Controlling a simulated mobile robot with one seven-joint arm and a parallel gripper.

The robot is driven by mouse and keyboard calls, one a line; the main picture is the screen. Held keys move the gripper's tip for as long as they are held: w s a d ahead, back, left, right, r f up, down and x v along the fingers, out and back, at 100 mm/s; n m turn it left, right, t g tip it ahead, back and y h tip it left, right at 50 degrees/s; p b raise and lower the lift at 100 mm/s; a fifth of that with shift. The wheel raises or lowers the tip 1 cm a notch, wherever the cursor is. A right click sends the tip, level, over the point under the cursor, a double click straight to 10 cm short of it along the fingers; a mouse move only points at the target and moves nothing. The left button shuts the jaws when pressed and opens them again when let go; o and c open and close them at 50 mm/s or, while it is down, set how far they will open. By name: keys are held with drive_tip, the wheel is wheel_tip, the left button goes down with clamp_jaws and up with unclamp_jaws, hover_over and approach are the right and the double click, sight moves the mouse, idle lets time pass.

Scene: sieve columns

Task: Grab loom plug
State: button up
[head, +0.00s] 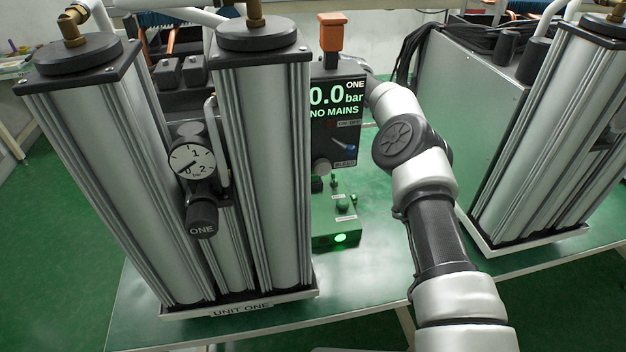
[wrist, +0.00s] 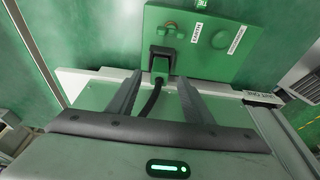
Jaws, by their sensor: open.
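In the wrist view, a dark plug (wrist: 162,54) with a green lower part sits at the near edge of a green box (wrist: 206,62). A black cable (wrist: 152,101) runs from it down between my fingers. I take this as the loom plug. My gripper (wrist: 160,78) is open, with one finger on each side of the plug's lower end and cable. A gap shows on both sides, and I cannot tell how deep the fingers reach. In the head view my arm hides behind the display panel (head: 337,118), and neither gripper nor plug can be made out.
Tall metal columns of unit one (head: 262,170) with a gauge (head: 192,162) stand left of my arm. A grey cabinet (head: 462,115) and more columns (head: 550,140) stand right. A small green control box (head: 338,222) with a lit button sits on the green bench between them.

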sight(313, 175)
drive_tip(key=x, duration=0.5)
drive_tip(key=shift+a+f, duration=0.1)
drive_tip(key=shift+f, duration=0.25)
drive_tip(key=c, duration=1.2)
drive_tip(key=shift+o, duration=0.2)
